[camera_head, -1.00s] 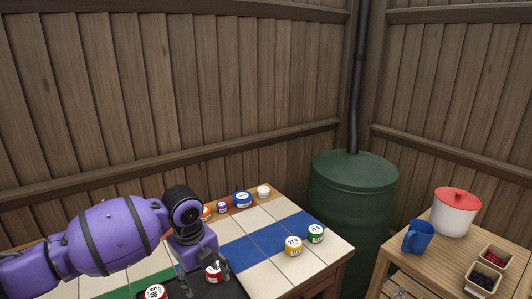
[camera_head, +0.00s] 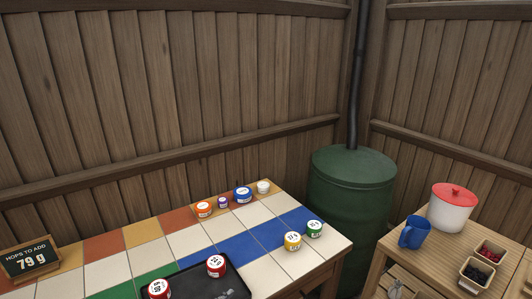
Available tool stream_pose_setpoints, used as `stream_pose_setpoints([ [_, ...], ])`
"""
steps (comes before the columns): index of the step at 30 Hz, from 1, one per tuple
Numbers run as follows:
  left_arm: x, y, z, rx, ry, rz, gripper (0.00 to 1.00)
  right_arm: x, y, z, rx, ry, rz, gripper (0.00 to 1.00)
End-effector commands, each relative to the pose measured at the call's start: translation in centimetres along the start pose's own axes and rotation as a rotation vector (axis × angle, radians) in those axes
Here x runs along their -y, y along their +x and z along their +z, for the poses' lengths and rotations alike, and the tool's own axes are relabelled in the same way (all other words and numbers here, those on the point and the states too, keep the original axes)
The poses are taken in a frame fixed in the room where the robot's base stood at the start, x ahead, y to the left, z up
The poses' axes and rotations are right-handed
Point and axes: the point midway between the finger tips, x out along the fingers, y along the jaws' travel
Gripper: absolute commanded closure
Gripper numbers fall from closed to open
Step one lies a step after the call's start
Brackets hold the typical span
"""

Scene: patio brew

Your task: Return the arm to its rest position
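Neither of my grippers shows in the head view now, and no part of my arms is in the picture. Two red-labelled jars stand on a black tray (camera_head: 190,283) at the table's front: one red jar (camera_head: 216,266) at its right and one red jar (camera_head: 159,289) nearer the front edge of the picture. The tiled table (camera_head: 185,241) is clear of any arm.
Orange (camera_head: 204,209), purple (camera_head: 223,202), blue (camera_head: 243,194) and white (camera_head: 263,187) containers line the table's back edge. Yellow (camera_head: 292,240) and green (camera_head: 314,229) jars stand right. A sign (camera_head: 28,259) reads "HOPS TO ADD 79 g". A mug (camera_head: 415,232) and pot (camera_head: 452,209) stand on a wooden table.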

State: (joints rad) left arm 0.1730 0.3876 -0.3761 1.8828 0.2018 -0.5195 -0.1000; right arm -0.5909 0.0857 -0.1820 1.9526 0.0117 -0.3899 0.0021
Motion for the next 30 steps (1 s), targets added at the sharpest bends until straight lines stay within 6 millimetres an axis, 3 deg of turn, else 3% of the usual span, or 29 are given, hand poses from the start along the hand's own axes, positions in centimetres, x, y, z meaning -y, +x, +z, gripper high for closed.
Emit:
stream_pose_setpoints([
  [9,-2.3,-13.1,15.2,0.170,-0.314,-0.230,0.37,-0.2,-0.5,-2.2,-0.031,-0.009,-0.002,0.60],
  [12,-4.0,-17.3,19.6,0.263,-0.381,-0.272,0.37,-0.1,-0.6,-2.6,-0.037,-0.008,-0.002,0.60],
  [15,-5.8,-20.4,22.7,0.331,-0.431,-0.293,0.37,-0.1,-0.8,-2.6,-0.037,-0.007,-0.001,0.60],
  [18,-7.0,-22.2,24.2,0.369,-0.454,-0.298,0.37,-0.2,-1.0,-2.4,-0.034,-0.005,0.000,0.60],
  [30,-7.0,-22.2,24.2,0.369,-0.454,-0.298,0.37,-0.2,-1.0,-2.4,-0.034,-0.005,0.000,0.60],
])
